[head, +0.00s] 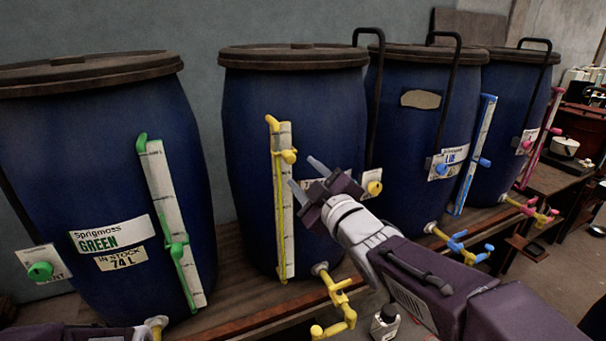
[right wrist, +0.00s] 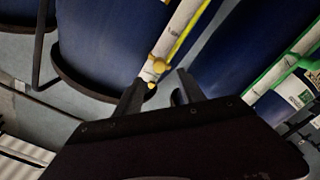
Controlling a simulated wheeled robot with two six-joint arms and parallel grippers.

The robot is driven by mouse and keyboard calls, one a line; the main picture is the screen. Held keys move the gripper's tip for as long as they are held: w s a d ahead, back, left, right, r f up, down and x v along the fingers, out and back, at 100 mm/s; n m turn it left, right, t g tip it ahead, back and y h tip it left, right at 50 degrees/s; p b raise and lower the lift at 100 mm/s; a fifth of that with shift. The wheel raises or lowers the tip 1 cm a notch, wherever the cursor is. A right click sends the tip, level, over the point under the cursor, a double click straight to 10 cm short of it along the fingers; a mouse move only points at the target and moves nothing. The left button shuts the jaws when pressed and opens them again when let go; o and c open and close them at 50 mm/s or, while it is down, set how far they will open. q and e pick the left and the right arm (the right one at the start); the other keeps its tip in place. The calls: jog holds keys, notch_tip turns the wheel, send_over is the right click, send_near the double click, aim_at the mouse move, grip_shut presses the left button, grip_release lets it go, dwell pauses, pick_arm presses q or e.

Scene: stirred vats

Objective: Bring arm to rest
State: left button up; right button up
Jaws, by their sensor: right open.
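My right arm comes in from the lower right in the head view. Its gripper (head: 303,174) is open and empty, in front of the second vat (head: 255,130), with its fingers pointing up and left near the yellow gauge strip (head: 286,215). In the right wrist view the two fingers (right wrist: 155,90) are spread apart, and a yellow knob (right wrist: 161,66) on the white strip shows beyond the gap. I cannot tell whether a finger touches anything. A purple part of mine shows at the bottom left of the head view, but my left gripper is not in view.
Blue lidded vats stand in a row on a wooden bench (head: 245,300): a green-labelled vat (head: 80,180), then others with blue (head: 420,130) and pink (head: 505,110) fittings. Yellow taps (head: 338,295) jut out at the front. A small bottle (head: 385,322) stands below my right arm.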

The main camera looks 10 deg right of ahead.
jog(key=s+d+f+m+g+h+p, duration=0.1)
jog(key=s+f+m+g, duration=0.15)
jog(key=f, duration=0.55)
jog(key=s+d+f+m+g+h+p, duration=0.15)
jog(key=f+g, duration=0.25)
jog(key=f, duration=0.4)
jog(key=s+d+f+m+g+h+p, duration=0.1)
jog(key=s+d+f+m+g, duration=0.15)
jog(key=f, duration=0.55)
jog(key=s+f+m+g, duration=0.5)
jog(key=s+f+g, duration=0.2)
jog(key=s, duration=0.7)
jog(key=shift+s+a+f, duration=0.2)
jog(key=shift+a+f, duration=0.15)
jog(key=shift+f, duration=0.2)
